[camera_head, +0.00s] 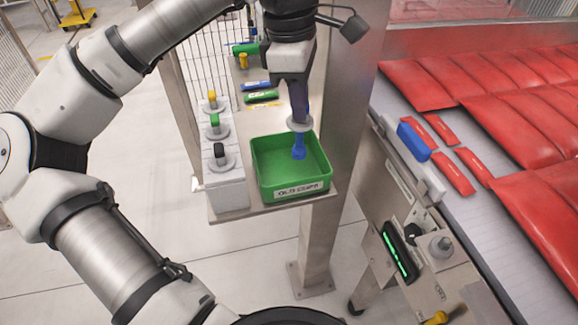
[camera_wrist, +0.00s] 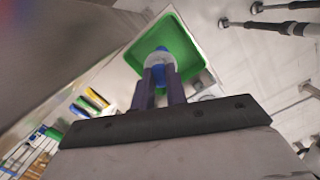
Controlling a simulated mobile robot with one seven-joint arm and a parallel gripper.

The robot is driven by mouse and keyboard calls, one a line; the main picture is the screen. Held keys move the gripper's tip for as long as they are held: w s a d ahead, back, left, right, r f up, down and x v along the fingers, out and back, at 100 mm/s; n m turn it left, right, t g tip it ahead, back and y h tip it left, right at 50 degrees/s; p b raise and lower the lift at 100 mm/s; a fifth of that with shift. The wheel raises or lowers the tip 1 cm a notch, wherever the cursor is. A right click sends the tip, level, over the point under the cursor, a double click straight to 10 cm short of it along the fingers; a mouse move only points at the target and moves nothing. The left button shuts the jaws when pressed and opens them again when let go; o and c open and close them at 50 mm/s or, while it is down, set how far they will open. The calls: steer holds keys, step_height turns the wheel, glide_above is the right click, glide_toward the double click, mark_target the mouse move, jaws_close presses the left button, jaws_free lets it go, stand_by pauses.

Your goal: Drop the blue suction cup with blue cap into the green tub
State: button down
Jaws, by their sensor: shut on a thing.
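The suction cup with a blue cap (camera_head: 299,148) hangs from my gripper (camera_head: 300,116), cap downward, with a pale grey disc above the cap. My gripper's fingers are shut on it. In the head view it hangs over the green tub (camera_head: 262,178), which stands on a shelf with a white label on its front. In the wrist view the suction cup (camera_wrist: 158,60) sits between my fingertips (camera_wrist: 163,80), with the green tub (camera_wrist: 186,38) behind it. The gap between the cap and the tub floor is hard to judge. The tub looks empty.
Left of the tub, a grey rack (camera_head: 228,190) holds suction cups with yellow, green and black caps. Markers (camera_head: 262,96) lie behind the tub. A steel post (camera_head: 345,100) rises close on the right. Red packs (camera_head: 420,85) lie on a conveyor further right.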

steer(key=c, duration=1.3)
jaws_free()
steer(key=shift+c, duration=0.2)
step_height(320, 180, up, 14)
steer(key=a, duration=0.1)
steer(key=shift+w+a+p, duration=0.15)
steer(key=shift+a+p, duration=0.2)
steer(key=shift+p, duration=0.05)
steer(key=shift+f, duration=0.15)
